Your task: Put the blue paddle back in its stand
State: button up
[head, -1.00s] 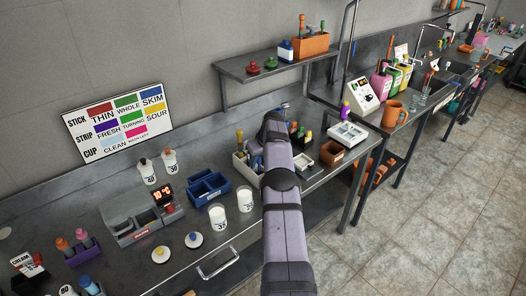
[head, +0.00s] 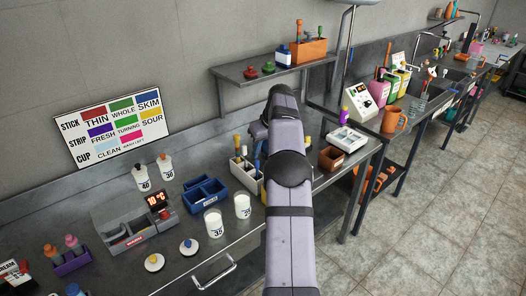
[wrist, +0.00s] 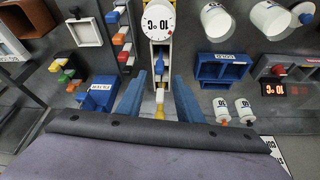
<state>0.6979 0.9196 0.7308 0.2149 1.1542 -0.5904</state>
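In the wrist view my gripper (wrist: 160,76) has its two blue-grey fingers spread apart, pointing down over the bench. I see nothing clearly clamped. I cannot single out the blue paddle with certainty. In the head view a white caddy (head: 238,172) with upright coloured handles stands left of my arm and is partly covered by it. My arm hides most of the gripper there.
A blue divided bin (head: 205,193) and two white cups (head: 214,223) stand left of my arm. A brown box (head: 332,158) and a white tray (head: 347,140) are to its right. A raised shelf (head: 275,74) stands behind. Bare bench lies around the lids.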

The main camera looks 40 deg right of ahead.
jog(key=shift+r, duration=0.1)
jog(key=s+a+f+g+y, duration=0.1)
jog(key=s+a, duration=0.3)
jog(key=a, duration=0.8)
jog(key=s+a+f+g, duration=0.1)
jog(key=s+a, duration=0.3)
jog(key=a, duration=0.8)
jog(key=s+a+f+g, duration=0.1)
jog(key=s+a+f, duration=0.1)
jog(key=s+a, duration=0.2)
jog(key=s+a+f+n, duration=0.1)
jog(key=s+a, duration=0.4)
jog(key=s, duration=0.6)
jog(key=s+a+f+g, duration=0.1)
jog(key=s+a+f, duration=0.3)
jog(key=s, duration=0.3)
jog(key=shift+s+a+n+g, duration=0.3)
jog(key=shift+a+n, duration=0.05)
jog(key=shift+n, duration=0.05)
jog(key=shift+f, duration=0.15)
